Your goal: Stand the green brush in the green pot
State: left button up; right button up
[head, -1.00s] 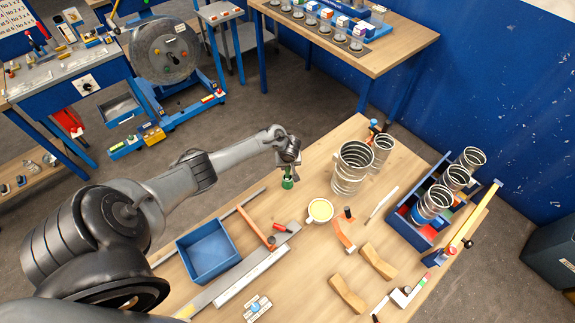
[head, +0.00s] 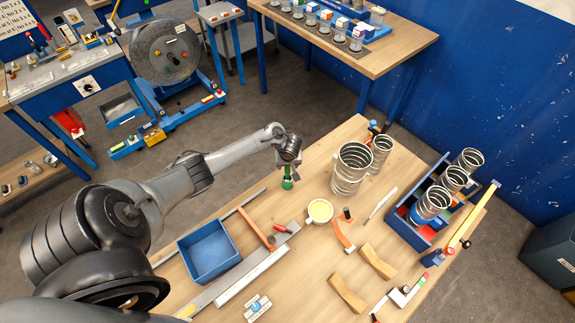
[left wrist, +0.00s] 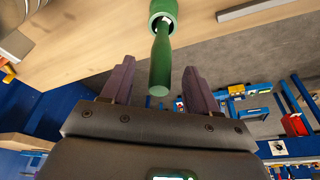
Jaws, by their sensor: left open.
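The green pot (head: 287,184) stands on the wooden table near its far left edge. The green brush (head: 288,171) is upright with its lower end in the pot's mouth and its handle pointing up at my left gripper (head: 289,161). In the left wrist view the brush handle (left wrist: 161,65) runs from the pot (left wrist: 163,9) towards my left gripper (left wrist: 158,82). The two dark fingers are spread apart with clear gaps on either side of the handle end, and hold nothing. The brush's lower end is hidden inside the pot. My right gripper is out of view.
A yellow-filled cup (head: 319,211) and spiral ducts (head: 351,168) stand right of the pot. A blue bin (head: 208,250) and an orange-handled hammer (head: 257,228) lie nearer. A blue crate (head: 408,222) with more ducts is at the right.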

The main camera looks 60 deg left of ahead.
pick_arm(q)
jog(key=p+v, duration=0.2)
jog(key=v, duration=0.5)
jog(key=shift+r+p, duration=0.3)
jog(key=shift+p, duration=0.05)
jog(key=shift+s+d, duration=0.1)
